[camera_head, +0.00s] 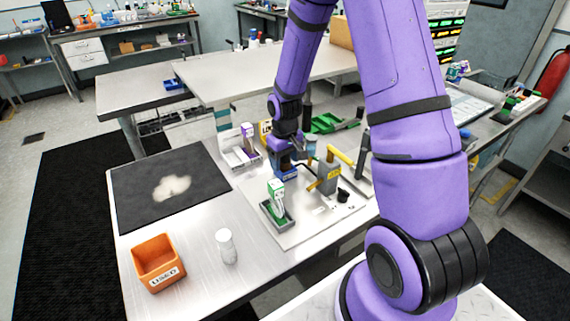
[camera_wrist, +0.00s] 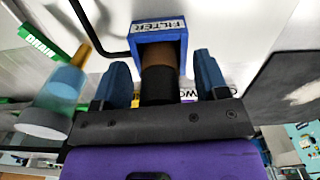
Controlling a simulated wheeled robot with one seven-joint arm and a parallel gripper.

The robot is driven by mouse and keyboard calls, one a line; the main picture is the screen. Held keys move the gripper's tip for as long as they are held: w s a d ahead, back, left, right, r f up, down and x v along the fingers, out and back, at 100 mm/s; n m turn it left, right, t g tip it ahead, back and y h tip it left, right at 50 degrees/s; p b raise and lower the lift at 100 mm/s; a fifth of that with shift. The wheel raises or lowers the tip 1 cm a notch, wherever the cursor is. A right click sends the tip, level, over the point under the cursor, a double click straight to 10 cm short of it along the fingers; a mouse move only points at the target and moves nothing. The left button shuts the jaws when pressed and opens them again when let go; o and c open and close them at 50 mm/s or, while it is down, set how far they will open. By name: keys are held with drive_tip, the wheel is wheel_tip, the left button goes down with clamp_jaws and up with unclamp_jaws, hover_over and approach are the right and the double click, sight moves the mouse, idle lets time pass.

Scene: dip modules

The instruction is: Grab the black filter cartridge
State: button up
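The black filter cartridge (camera_wrist: 157,87) stands in a blue holder labelled FILTER (camera_wrist: 160,28), which also shows in the head view (camera_head: 288,173). In the wrist view its near end is black and a brown section shows at the holder's mouth. My gripper (camera_wrist: 162,82) is open, with one blue finger on each side of the cartridge. Gaps show between both fingers and the cartridge, so it is not gripped. In the head view my gripper (camera_head: 287,149) is low over the holder, and the cartridge is hidden there.
A grey block with a yellow handle (camera_head: 328,177) stands close right of the holder. A clear bottle (camera_wrist: 62,90) is near the left finger in the wrist view. A green tray (camera_head: 325,123) lies behind. An orange USED bin (camera_head: 157,262) and white cylinder (camera_head: 226,246) stand front left.

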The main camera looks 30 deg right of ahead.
drive_tip(key=c, duration=1)
drive_tip(key=shift+r, duration=0.1)
